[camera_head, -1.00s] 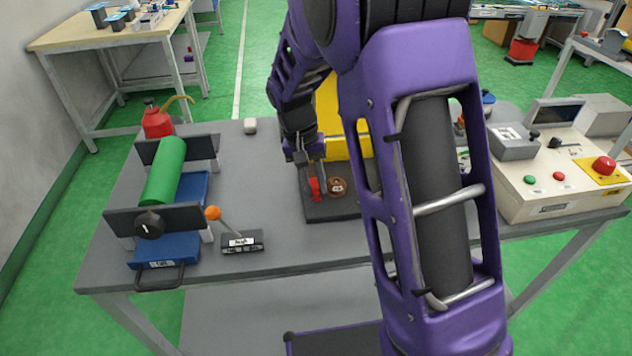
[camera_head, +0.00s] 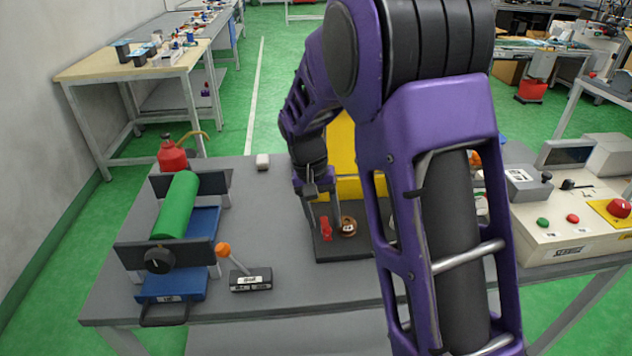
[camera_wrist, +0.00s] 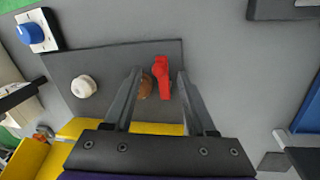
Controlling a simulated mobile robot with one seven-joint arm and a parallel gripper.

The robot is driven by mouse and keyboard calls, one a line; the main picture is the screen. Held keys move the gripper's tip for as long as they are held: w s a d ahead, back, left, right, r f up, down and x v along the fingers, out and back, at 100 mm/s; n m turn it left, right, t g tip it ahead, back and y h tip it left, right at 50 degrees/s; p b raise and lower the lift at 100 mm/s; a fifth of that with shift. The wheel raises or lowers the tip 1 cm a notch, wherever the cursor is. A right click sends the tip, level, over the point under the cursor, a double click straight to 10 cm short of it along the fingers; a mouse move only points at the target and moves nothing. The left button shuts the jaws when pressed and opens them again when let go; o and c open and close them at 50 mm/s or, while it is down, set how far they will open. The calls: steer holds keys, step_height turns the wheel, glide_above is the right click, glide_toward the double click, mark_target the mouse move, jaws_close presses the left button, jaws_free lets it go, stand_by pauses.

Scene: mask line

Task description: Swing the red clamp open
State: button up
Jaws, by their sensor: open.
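The red clamp (camera_head: 326,230) stands on a dark plate (camera_head: 345,250) on the grey table. A round brown part (camera_head: 348,222) is just to its right. My gripper (camera_head: 322,210) points down over the plate, close to the clamp. In the wrist view my gripper (camera_wrist: 159,74) is open, with the red clamp (camera_wrist: 162,80) and part of the brown piece (camera_wrist: 146,86) showing between its fingers. The clamp appears nearer the right finger there. I cannot tell whether either finger touches it.
A green roller (camera_head: 177,205) on a blue-based stand and an orange-knobbed lever (camera_head: 223,250) are to the left. A yellow housing (camera_head: 342,150) rises behind the plate. A control box (camera_head: 560,215) is at right. My arm hides the table's middle right.

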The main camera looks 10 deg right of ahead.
steer(key=a+r+p, duration=0.2)
steer(key=a+r, duration=0.1)
steer(key=r, duration=1.2)
steer(key=shift+w+r, duration=0.2)
steer(key=shift+w, duration=0.05)
